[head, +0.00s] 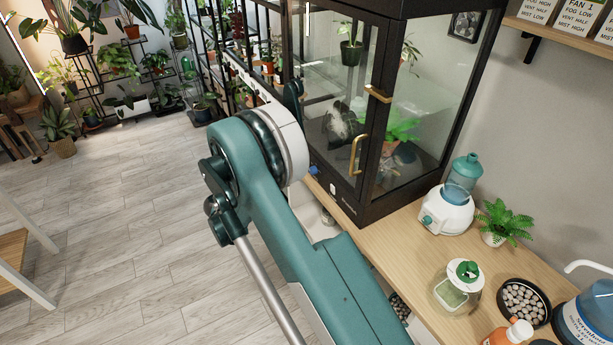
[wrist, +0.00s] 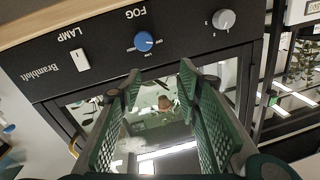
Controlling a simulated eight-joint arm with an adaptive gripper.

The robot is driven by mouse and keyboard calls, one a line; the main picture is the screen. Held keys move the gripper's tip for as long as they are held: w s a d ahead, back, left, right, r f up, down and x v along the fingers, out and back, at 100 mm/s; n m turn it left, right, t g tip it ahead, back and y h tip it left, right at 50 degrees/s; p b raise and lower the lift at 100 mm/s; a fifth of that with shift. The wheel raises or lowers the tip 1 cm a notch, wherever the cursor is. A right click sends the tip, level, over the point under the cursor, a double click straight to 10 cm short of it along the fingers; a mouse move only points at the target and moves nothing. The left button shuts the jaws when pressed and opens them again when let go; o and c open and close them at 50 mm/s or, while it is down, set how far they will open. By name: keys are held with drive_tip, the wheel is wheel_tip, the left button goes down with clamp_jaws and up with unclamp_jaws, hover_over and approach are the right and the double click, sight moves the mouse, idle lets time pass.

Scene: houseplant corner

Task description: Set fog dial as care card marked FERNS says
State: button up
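The fog dial (wrist: 149,41) is a round blue knob on the black panel of the glass plant cabinet (head: 362,208), beside the word FOG in the wrist view. Small marks ring it, and its exact setting is too small to tell. A blue spot (head: 313,170) on the panel shows in the head view. My gripper (wrist: 161,71) is open and empty, its green fingers apart from the dial and just short of it. In the head view my arm hides the gripper.
Beside the dial are a grey knob (wrist: 224,19) and a white LAMP switch (wrist: 80,59). Brass handles (head: 357,154) stick out from the cabinet doors. A white humidifier (head: 447,213), a small fern (head: 503,222) and a glass jar (head: 458,288) stand on the wooden bench.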

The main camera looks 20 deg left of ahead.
drive_tip(key=shift+g+h, duration=0.3)
drive_tip(key=shift+g, duration=0.2)
drive_tip(key=f, duration=0.1)
drive_tip(key=s+f, duration=0.1)
drive_tip(key=f, duration=0.1)
drive_tip(key=s+f, duration=0.1)
drive_tip(key=shift+f, duration=0.2)
drive_tip(key=shift+w, duration=0.15)
drive_tip(key=b+x, duration=0.1)
drive_tip(key=x, duration=0.6)
drive_tip(key=shift+w+d+b, duration=0.2)
drive_tip(key=shift+w+b, duration=0.05)
drive_tip(key=shift+b, duration=0.15)
drive_tip(key=c, duration=0.9)
